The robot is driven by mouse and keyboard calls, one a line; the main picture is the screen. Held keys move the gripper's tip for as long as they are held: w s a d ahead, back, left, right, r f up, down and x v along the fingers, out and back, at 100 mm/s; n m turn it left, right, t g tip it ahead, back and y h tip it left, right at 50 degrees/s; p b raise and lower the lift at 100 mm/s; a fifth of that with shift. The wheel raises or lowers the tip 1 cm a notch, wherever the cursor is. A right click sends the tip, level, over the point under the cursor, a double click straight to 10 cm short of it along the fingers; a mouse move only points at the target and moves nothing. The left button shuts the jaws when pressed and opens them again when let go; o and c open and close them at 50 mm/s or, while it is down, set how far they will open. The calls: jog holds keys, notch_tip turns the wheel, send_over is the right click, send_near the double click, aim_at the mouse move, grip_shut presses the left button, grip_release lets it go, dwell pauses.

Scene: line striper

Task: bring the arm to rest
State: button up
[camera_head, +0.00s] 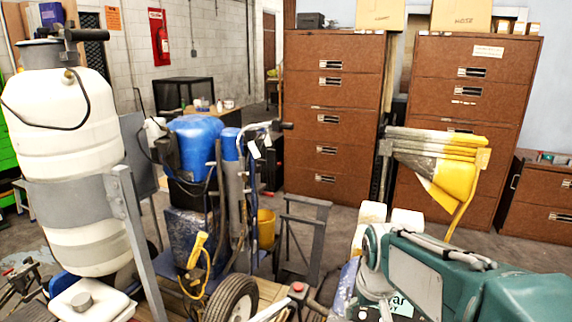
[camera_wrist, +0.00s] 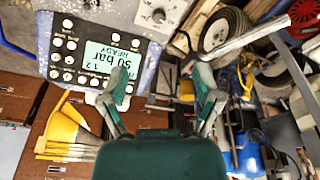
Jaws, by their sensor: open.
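My gripper (camera_wrist: 157,82) shows in the wrist view with its two grey-green fingers spread apart and nothing between them. In the head view my green arm crosses the lower right corner, and I cannot make out the fingertips there. The line striper's control panel (camera_wrist: 88,72) has a lit display (camera_wrist: 107,67) reading "50 bar READY" and rows of round buttons. It lies beyond the left finger in the wrist view. In the head view my arm covers most of this panel and only a corner of the display (camera_head: 402,303) shows.
A white tank (camera_head: 65,165) stands at the left, near a blue container (camera_head: 203,143) and a wheel (camera_head: 235,300). Brown drawer cabinets (camera_head: 333,115) line the back. Some floor is clear before the cabinets.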

jog(key=s+r+t, duration=0.3)
jog(key=s, duration=1.2)
jog(key=shift+s+r+m, duration=0.3)
jog(key=shift+s+r, duration=0.05)
jog(key=shift+r, duration=0.05)
